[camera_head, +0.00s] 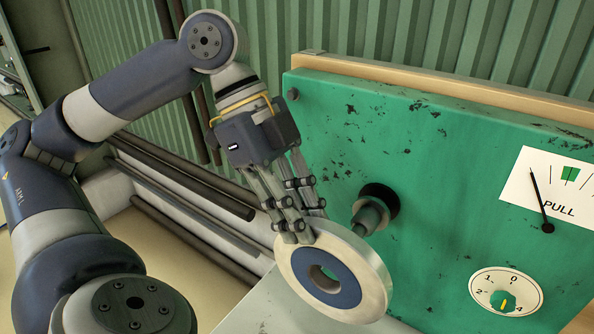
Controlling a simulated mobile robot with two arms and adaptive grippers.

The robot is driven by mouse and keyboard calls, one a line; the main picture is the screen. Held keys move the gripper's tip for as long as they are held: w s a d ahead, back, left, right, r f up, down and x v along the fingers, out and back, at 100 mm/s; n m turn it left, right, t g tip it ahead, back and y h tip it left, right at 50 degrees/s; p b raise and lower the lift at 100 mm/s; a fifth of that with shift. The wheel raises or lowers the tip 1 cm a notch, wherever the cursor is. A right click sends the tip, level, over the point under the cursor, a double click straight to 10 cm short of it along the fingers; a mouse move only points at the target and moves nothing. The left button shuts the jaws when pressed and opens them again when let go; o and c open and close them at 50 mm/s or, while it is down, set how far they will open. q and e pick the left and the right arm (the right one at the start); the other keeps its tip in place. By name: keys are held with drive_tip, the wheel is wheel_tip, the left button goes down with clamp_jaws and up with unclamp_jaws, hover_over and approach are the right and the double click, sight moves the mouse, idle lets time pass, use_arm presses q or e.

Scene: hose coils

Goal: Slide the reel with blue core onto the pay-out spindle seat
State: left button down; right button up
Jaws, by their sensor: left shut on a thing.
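The reel (375,281) is a pale metallic ring with a blue core (350,289) and a round hole in its middle. My left gripper (298,234) reaches down from above and is shut on the reel's upper left rim. The pay-out spindle seat (369,216) is a grey stub with a dark round collar (381,200) on the green panel. The held reel is below and in front of the spindle, its top edge close to the spindle's lower side in the picture. The reel is not on the spindle. My right gripper is not in view.
The worn green panel (430,165) carries a PULL gauge (562,190) and a numbered dial (505,292) on the right. A pale surface (262,306) lies below the reel. Dark pipes (190,182) run along the wall at left.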

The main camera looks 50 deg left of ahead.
use_arm(q)
drive_tip(key=shift+w+a+r+p, duration=0.1)
drive_tip(key=shift+w+r+p, duration=0.15)
drive_tip(key=shift+w, duration=0.35)
drive_tip(key=w+p, duration=0.2)
drive_tip(key=w, duration=0.1)
drive_tip(key=shift+w+a+f, duration=0.1)
drive_tip(key=shift+a, duration=0.3)
idle(1.0)
drive_tip(key=shift+w+p, duration=0.1)
drive_tip(key=shift+p, duration=0.2)
drive_tip(key=w+p, duration=0.2)
drive_tip(key=w+a+p, duration=0.1)
drive_tip(key=w+p, duration=0.1)
drive_tip(key=shift+w, duration=0.35)
idle(0.6)
